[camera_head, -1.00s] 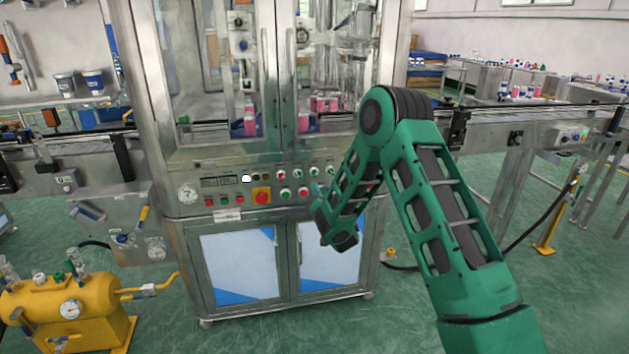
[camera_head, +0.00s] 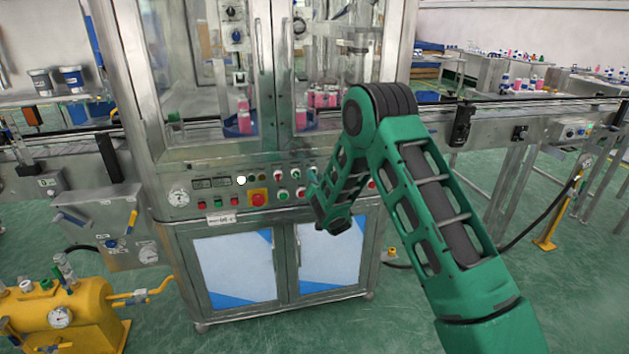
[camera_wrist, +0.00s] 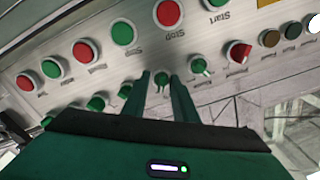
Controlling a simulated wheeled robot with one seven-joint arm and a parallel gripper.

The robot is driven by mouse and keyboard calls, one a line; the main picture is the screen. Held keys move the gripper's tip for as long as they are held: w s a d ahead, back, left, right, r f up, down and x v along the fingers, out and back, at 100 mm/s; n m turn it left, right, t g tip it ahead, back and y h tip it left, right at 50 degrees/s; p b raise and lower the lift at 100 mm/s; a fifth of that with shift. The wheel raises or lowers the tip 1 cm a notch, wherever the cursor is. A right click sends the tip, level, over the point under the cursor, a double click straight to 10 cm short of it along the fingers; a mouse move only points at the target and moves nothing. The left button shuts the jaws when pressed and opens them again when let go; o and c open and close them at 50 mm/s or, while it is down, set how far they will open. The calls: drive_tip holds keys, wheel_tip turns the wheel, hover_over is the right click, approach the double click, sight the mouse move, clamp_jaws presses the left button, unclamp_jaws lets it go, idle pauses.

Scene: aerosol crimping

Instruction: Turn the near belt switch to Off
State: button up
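The control panel (camera_wrist: 100,70) fills the wrist view, upside down, with a row of small green selector knobs. One green knob (camera_wrist: 162,82) sits between the two fingers of my gripper (camera_wrist: 161,76). The fingers stand apart with a gap around it; I cannot tell whether either touches it. More green knobs lie to the right (camera_wrist: 201,66) and left (camera_wrist: 125,90) of the fingers. The knob labels are too small to read, so I cannot tell which is the near belt switch. In the head view my arm hides most of the gripper at the panel.
A red knob (camera_wrist: 238,52) and several red and green push buttons, such as the red Stop button (camera_wrist: 168,14), surround the knobs. In the head view, a yellow-backed red emergency button (camera_head: 258,199) is left of my arm. A conveyor (camera_head: 535,113) runs to the right.

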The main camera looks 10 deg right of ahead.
drive_tip(key=shift+a, duration=0.15)
clamp_jaws()
drive_tip(key=shift+n, duration=0.3)
drive_tip(key=n, duration=1.1)
drive_tip(key=shift+s+d+f, duration=0.1)
drive_tip(key=shift+d+f, duration=0.1)
drive_tip(key=shift+n, duration=0.3)
drive_tip(key=shift+c, duration=0.5)
unclamp_jaws()
drive_tip(key=shift+o, duration=0.5)
drive_tip(key=shift+r, duration=0.1)
